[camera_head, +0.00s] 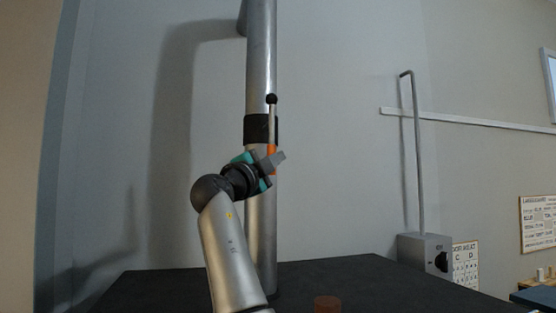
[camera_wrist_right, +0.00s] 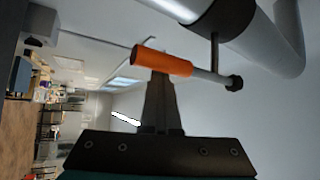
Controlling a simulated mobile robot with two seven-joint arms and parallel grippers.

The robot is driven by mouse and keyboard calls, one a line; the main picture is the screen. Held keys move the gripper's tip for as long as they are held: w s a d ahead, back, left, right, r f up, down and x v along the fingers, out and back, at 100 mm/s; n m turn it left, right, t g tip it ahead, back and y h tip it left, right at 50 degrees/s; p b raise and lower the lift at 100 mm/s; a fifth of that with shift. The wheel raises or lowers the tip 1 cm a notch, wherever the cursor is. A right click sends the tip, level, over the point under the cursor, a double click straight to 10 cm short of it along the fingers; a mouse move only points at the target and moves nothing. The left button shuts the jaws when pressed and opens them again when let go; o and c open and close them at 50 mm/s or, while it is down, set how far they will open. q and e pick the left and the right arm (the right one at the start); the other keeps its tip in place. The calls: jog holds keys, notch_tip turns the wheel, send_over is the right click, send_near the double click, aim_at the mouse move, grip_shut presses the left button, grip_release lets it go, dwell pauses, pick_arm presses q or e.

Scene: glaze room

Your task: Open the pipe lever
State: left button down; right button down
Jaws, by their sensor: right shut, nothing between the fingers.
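A grey metal pipe (camera_head: 262,60) runs upright and has a black collar (camera_head: 261,129) around it. The lever (camera_head: 272,121) stands roughly upright in front of the collar, with a black ball at its top and an orange grip (camera_head: 271,150) at its lower end. In the wrist view the orange grip (camera_wrist_right: 165,63), the black end (camera_wrist_right: 235,83) and the collar (camera_wrist_right: 225,14) show. My right gripper (camera_head: 280,158) is shut and empty, right at the orange grip. In the wrist view its fingertips (camera_wrist_right: 158,76) overlap the grip's underside; I cannot tell whether they touch. My left gripper is not in view.
A dark tabletop (camera_head: 340,277) lies below, with a small reddish-brown cylinder (camera_head: 327,304) near its front. A grey box (camera_head: 425,255) with a black knob and a tall bent rod (camera_head: 416,150) stands at the right. The space between pipe and rod is clear.

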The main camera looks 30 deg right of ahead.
jog(key=s+d+b, duration=0.2)
jog(key=d, duration=0.2)
jog(key=s+a+b, duration=0.2)
jog(key=s+a, duration=0.2)
jog(key=a, duration=0.5)
jog(key=shift+a+b, duration=0.3)
jog(key=shift+b, duration=0.05)
